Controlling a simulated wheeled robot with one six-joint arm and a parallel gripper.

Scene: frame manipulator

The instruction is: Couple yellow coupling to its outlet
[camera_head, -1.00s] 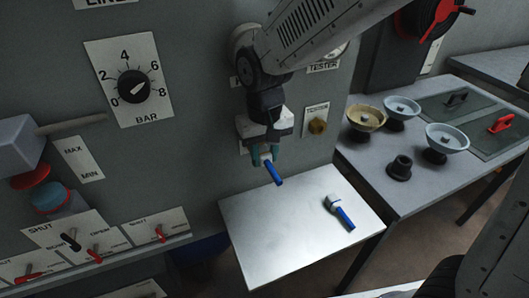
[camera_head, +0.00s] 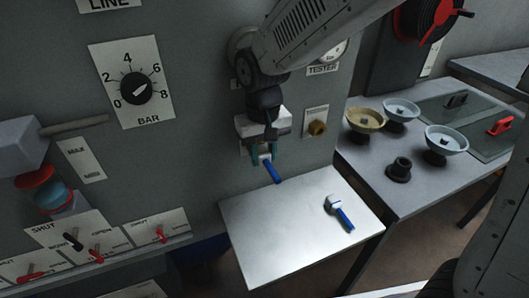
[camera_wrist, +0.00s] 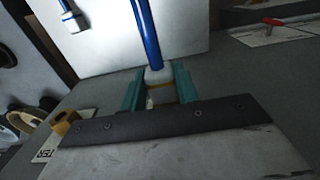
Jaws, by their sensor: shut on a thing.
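My gripper (camera_head: 264,150) is in front of the grey panel, above the metal shelf. Its teal fingers are shut on a coupling with a white collar (camera_wrist: 158,74) and a blue hose or handle (camera_head: 271,172), which points down and slightly right. In the wrist view my gripper (camera_wrist: 158,90) has the collar between its fingers, with a narrow yellowish band near them. A brass outlet (camera_head: 317,128) on a white plate is on the panel, right of my gripper. Whatever is behind my gripper on the panel is mostly hidden.
A second white-headed blue piece (camera_head: 340,212) lies on the metal shelf (camera_head: 275,245). A pressure dial (camera_head: 138,88) and red-handled switches are at left. A side table (camera_head: 375,180) with bowls and a black fitting (camera_head: 399,169) is at right. Most of the shelf is bare.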

